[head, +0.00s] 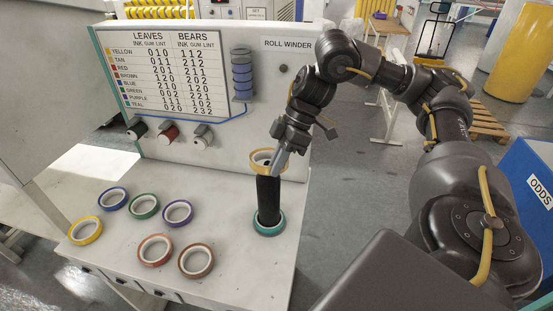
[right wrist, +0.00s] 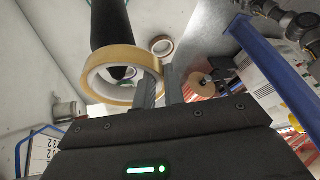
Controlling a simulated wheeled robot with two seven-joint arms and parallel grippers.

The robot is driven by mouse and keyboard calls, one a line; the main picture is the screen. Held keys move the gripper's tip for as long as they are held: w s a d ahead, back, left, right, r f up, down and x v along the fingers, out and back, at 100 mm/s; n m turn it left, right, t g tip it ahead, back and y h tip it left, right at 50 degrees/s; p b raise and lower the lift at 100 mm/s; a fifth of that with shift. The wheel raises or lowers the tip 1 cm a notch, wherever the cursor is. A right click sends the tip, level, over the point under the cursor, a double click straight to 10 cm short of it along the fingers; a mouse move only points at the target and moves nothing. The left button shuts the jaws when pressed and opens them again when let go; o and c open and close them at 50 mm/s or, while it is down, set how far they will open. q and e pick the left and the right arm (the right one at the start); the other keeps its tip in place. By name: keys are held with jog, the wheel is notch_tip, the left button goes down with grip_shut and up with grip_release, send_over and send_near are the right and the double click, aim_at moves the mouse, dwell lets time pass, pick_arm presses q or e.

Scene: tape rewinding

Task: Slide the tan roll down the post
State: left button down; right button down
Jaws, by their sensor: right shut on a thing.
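The tan roll (head: 254,154) is at the top end of the black post (head: 268,200), and the post's tip shows inside its ring. The tan roll (right wrist: 95,62) also shows large in the right wrist view, with the dark post (right wrist: 108,22) reaching into it. My right gripper (head: 279,168) is shut on the right side of the tan roll's rim. Its fingers (right wrist: 163,78) show in the wrist view, partly hiding the rim. A teal roll (head: 279,228) lies around the foot of the post. My left gripper is not in view.
Several rolls lie on the white bench (head: 228,262) left of the post, including a purple roll (head: 190,214) and a brown roll (head: 209,269). A panel with a chart (head: 180,70) stands behind. A blue ODDS bin (head: 525,165) is at the right.

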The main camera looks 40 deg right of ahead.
jog(key=shift+f, duration=0.25)
jog(key=c, duration=1.4)
grip_release()
jog(key=v, duration=0.3)
jog(key=shift+w, duration=0.1)
jog(key=p+v, duration=0.5)
jog(key=v, duration=0.3)
